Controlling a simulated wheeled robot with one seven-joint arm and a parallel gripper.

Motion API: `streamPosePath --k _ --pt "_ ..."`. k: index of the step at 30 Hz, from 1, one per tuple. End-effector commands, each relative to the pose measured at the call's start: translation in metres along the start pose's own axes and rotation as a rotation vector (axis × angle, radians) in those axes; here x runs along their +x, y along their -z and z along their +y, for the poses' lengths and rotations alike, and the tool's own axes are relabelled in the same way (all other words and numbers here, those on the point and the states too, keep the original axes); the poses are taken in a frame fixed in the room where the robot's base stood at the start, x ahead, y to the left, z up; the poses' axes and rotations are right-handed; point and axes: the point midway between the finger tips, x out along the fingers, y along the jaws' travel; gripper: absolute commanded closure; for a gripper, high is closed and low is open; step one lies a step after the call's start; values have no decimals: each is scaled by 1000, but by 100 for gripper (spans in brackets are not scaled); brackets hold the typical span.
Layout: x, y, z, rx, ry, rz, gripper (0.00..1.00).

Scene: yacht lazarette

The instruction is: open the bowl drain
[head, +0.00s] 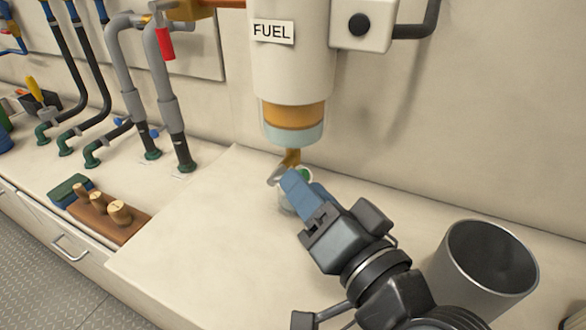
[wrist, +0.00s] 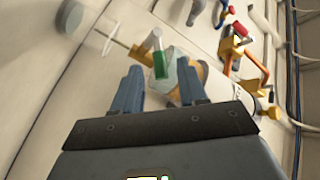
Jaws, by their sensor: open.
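The white fuel filter (head: 290,60) hangs on the wall with a "FUEL" label. Below it is its bowl (head: 293,130), amber above and pale blue below. A brass drain fitting (head: 291,157) sticks out under the bowl, with a small silver piece beside it. My gripper (head: 292,183) is just below the drain and hides part of it. In the wrist view my open gripper (wrist: 159,72) has a green-sleeved piece (wrist: 160,64) between its fingertips. I cannot tell whether either finger touches it. The bowl (wrist: 184,82) is behind the right finger.
A pale container (head: 283,202) stands under the drain, partly hidden by my gripper. An open grey metal cup (head: 490,262) stands right of my arm. A wooden block with plugs (head: 110,215) lies left. Pipes (head: 163,85) run up the wall. The counter's middle is clear.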

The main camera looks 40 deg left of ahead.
Motion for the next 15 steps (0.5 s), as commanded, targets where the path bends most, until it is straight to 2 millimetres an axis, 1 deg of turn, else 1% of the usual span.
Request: streamPosePath --k 1,3,6,10,15 --pt "8 1 -1 -1 1 -2 58" --pt "18 1 -2 0 2 0 58" --pt "29 1 -1 -1 0 -1 58" --pt "37 0 0 0 0 0 58" --pt "39 0 0 1 0 0 58"
